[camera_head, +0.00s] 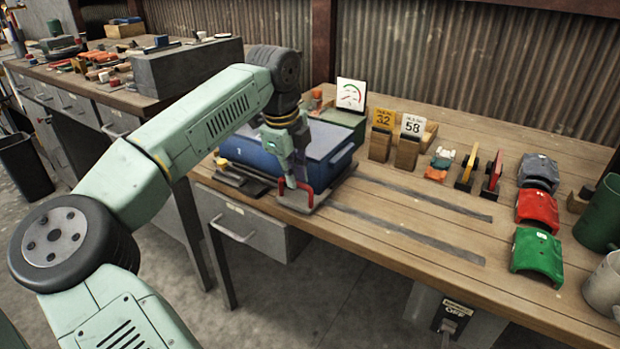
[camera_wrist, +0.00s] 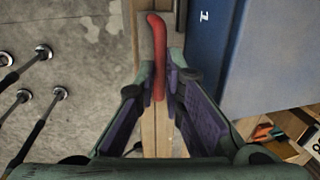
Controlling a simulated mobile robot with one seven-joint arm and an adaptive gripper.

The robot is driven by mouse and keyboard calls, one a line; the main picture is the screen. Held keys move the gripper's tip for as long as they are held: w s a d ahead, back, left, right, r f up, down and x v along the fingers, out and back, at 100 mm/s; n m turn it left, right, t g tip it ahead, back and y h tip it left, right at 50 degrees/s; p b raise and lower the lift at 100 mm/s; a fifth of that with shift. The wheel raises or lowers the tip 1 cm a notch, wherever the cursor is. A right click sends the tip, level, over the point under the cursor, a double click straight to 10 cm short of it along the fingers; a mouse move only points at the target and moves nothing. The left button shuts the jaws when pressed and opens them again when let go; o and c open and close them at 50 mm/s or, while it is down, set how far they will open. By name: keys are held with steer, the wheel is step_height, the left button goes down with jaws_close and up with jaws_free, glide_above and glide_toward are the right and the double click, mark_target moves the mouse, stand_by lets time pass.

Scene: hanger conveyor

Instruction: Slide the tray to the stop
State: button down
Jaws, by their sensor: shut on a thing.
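The tray looks like a grey base plate (camera_head: 309,207) carrying a large blue box (camera_head: 335,140), at the left end of two dark strips (camera_head: 425,194) set in the wooden bench. A red handle (camera_head: 303,196) stands at the plate's front corner. My gripper (camera_head: 286,182) reaches down from above and is shut on the red handle. In the wrist view, the red handle (camera_wrist: 157,50) runs up from between my fingers (camera_wrist: 160,100), with the blue box (camera_wrist: 205,50) close on the right. Which piece is the stop, I cannot tell.
Dark metal pieces (camera_head: 240,180) lie left of the blue box. Number cards (camera_head: 412,125) on wooden blocks stand behind the strips. Red (camera_head: 537,207) and green (camera_head: 537,253) curved covers lie to the right. The bench between the strips is clear.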

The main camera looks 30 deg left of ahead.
steer(key=shift+a, duration=0.3)
steer(key=shift+a, duration=0.1)
steer(key=c, duration=1.9)
jaws_free()
steer(key=shift+a+f, duration=0.1)
steer(key=shift+o, duration=1.1)
step_height(320, 180, up, 8)
steer(key=s, duration=0.1)
steer(key=shift+s+f, duration=0.25)
